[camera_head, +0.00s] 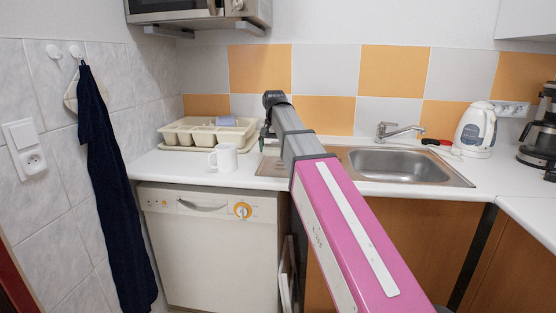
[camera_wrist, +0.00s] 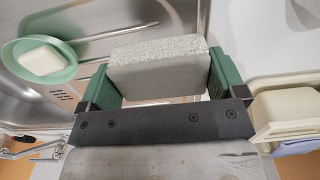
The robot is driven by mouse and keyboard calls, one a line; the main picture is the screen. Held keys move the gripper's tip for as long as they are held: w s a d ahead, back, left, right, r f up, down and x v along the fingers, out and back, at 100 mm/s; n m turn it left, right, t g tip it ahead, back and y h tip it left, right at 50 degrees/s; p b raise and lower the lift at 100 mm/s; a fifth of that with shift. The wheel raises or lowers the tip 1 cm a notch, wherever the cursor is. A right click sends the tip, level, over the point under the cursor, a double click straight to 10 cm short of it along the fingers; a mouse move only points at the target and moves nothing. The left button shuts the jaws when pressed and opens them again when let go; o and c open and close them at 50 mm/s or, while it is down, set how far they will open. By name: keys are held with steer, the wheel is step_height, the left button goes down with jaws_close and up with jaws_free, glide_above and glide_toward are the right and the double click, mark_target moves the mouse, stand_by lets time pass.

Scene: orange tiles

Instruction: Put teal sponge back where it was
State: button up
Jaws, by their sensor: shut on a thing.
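In the wrist view the sponge (camera_wrist: 158,52), a pale grey-green block with a speckled top face, sits between the two green fingers of my gripper (camera_wrist: 164,78). The gripper is shut on it, with a finger against each end. In the head view my gripper (camera_head: 265,136) hangs at the far end of my pink and grey arm, over the counter between the white mug and the sink. The sponge cannot be made out there. A green dish (camera_wrist: 66,72) holding a white block (camera_wrist: 41,58) lies at the left of the wrist view, on the metal sink unit.
A cream dish rack (camera_head: 180,136) stands at the back left, with a white mug (camera_head: 223,158) in front. The sink (camera_head: 400,163) and faucet (camera_head: 400,130) are to the right. A kettle (camera_head: 475,130) and coffee maker (camera_head: 541,130) stand farther right. White counter shows between them.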

mark_target(278, 166)
steer(key=shift+w+d+f, duration=0.25)
steer(key=shift+d+f, duration=0.15)
steer(key=shift+d, duration=0.2)
steer(key=shift+f, duration=2)
steer(key=shift+f, duration=0.15)
steer(key=o, duration=0.6)
steer(key=shift+c, duration=0.2)
step_height(278, 166, up, 12)
steer(key=shift+r, duration=0.15)
